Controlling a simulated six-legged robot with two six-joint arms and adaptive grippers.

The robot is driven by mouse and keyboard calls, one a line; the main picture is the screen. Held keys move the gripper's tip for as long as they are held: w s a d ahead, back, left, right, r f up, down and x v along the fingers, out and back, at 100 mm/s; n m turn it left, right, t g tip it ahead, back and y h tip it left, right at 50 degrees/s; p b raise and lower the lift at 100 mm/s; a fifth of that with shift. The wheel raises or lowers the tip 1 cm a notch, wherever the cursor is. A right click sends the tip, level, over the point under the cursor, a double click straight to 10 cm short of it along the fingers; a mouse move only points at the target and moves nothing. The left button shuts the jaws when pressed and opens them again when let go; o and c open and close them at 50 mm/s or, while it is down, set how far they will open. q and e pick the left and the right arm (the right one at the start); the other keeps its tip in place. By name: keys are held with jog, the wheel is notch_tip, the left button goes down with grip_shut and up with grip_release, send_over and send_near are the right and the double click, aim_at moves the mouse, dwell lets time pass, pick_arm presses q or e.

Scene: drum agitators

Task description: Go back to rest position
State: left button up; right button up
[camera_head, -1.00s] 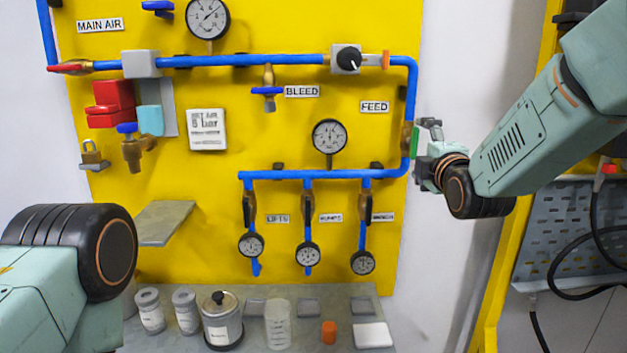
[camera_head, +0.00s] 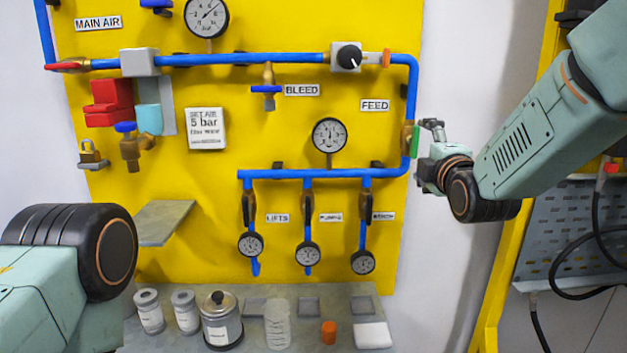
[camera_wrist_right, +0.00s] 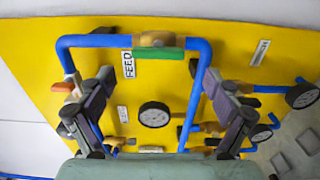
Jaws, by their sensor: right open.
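My right gripper (camera_head: 428,156) is at the right edge of the yellow panel (camera_head: 240,215) in the head view, beside the green-handled valve (camera_head: 414,140) on the blue feed pipe. In the right wrist view my right gripper (camera_wrist_right: 155,105) has its two fingers wide apart, with nothing between them but the view of the panel. The green handle (camera_wrist_right: 158,53) shows ahead of the fingers there, apart from them. My left arm shows at the lower left of the head view; its gripper is out of the picture.
The panel carries blue pipes, gauges (camera_head: 329,135), a red valve handle (camera_head: 66,66) and a padlock (camera_head: 91,153). Below, a grey shelf (camera_head: 262,338) holds jars, a metal pot (camera_head: 221,320) and an orange piece (camera_head: 328,332). A yellow post (camera_head: 505,255) stands behind my right arm.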

aim_at(416, 141)
jog(key=w, duration=0.6)
jog(key=shift+w+a, duration=0.1)
jog(key=shift+w, duration=0.3)
jog(key=shift+r+m+p, duration=0.15)
jog(key=shift+m+p, duration=0.35)
jog(key=shift+m, duration=0.4)
jog(key=shift+s+r+m+p, duration=0.15)
jog(key=shift+m+p, duration=0.15)
jog(key=shift+m, duration=0.3)
jog(key=shift+s+r+m+p, duration=0.15)
jog(key=shift+m+p, duration=0.1)
jog(key=shift+m, duration=0.35)
jog(key=m, duration=0.1)
jog(key=m+p, duration=0.1)
jog(key=m, duration=0.1)
jog(key=shift+w+f, duration=0.2)
jog(key=shift+w, duration=0.05)
jog(key=shift+s+r+m+p, duration=0.2)
jog(key=shift+m+p, duration=0.6)
jog(key=shift+m, duration=0.3)
jog(key=m+p, duration=0.2)
jog(key=m, duration=0.2)
jog(key=shift+w+f, duration=0.1)
jog(key=shift+w, duration=0.05)
jog(key=shift+d+m+p, duration=0.2)
jog(key=shift+m+p, duration=0.55)
jog(key=shift+m, duration=0.75)
